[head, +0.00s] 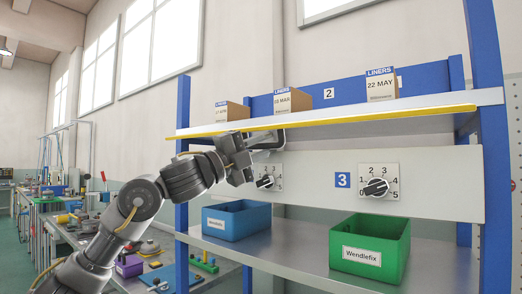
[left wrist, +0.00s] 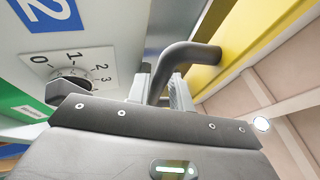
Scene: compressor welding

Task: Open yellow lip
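The yellow lip (head: 330,121) is a long strip along the front edge of the upper shelf. In the left wrist view it is a yellow face (left wrist: 212,40) at the upper right, and a bent dark grey handle (left wrist: 185,55) meets it. My left gripper (head: 268,141) is at the lip's left half, just below it. In the left wrist view the handle runs down between its two fingers (left wrist: 162,90), which sit close on both sides of it, with no clear gap. The handle's lower end is hidden behind the gripper body. My right gripper is not in view.
A white panel with two dials, one numbered 3 (head: 376,187), is under the lip; the other dial (head: 265,182) is just below my gripper. Blue (head: 236,221) and green (head: 370,249) bins stand on the lower shelf. Small boxes (head: 293,101) stand on the upper shelf.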

